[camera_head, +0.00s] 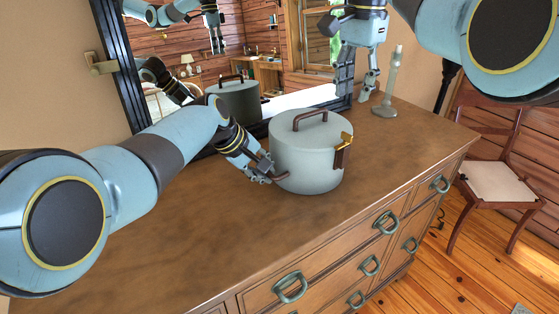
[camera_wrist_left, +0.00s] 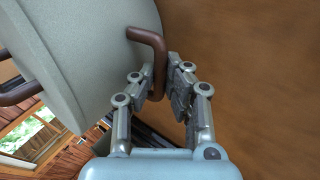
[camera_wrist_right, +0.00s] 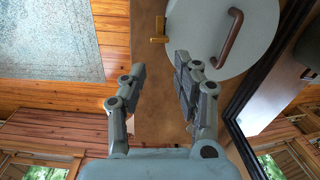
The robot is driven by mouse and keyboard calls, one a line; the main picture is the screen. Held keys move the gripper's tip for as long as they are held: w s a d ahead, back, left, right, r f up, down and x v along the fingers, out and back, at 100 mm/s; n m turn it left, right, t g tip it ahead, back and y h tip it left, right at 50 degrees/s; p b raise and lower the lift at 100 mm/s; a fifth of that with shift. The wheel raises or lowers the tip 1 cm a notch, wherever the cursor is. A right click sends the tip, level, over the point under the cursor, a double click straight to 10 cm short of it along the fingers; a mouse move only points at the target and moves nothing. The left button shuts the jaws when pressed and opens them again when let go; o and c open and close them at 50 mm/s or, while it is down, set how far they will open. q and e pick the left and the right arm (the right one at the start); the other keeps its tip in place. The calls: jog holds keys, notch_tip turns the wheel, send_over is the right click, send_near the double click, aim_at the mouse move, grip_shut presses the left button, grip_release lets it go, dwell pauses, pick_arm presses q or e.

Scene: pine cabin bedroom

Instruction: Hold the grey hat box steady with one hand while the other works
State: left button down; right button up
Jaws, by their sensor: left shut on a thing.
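The grey hat box (camera_head: 305,165) stands upright on the wooden dresser, its lid on. A brown handle (camera_head: 310,117) arches over the lid, and a brass latch (camera_head: 346,138) with a brown strap is on its right side. My left gripper (camera_head: 268,175) is shut on the brown side handle (camera_wrist_left: 158,68) at the box's left. My right gripper (camera_head: 358,88) is open and empty, up behind and to the right of the box, apart from it. In the right wrist view, the lid (camera_wrist_right: 205,30) and latch (camera_wrist_right: 160,30) show beyond the open fingers (camera_wrist_right: 162,75).
The dresser top (camera_head: 190,225) is clear in front of and left of the box. A grey candlestick (camera_head: 386,98) stands near the right gripper. A black-framed mirror (camera_head: 120,70) rises behind the box. A chair (camera_head: 495,182) stands on the floor at the right.

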jog(key=n, duration=0.2)
notch_tip(320, 180, up, 6)
jog(key=n+t+y, duration=0.2)
jog(key=n+t, duration=0.1)
jog(key=n, duration=0.9)
send_over(350, 135)
jog(key=s+d+n, duration=0.1)
jog(key=d+n, duration=0.1)
jog(key=n, duration=0.1)
jog(key=shift+t+y, duration=0.3)
jog(key=shift+y, duration=0.1)
jog(key=f, duration=0.5)
jog(key=a+f, duration=0.1)
jog(key=f, duration=0.4)
jog(key=w+a+f, duration=0.1)
jog(key=f, duration=0.4)
jog(key=shift+f, duration=0.25)
grip_shut()
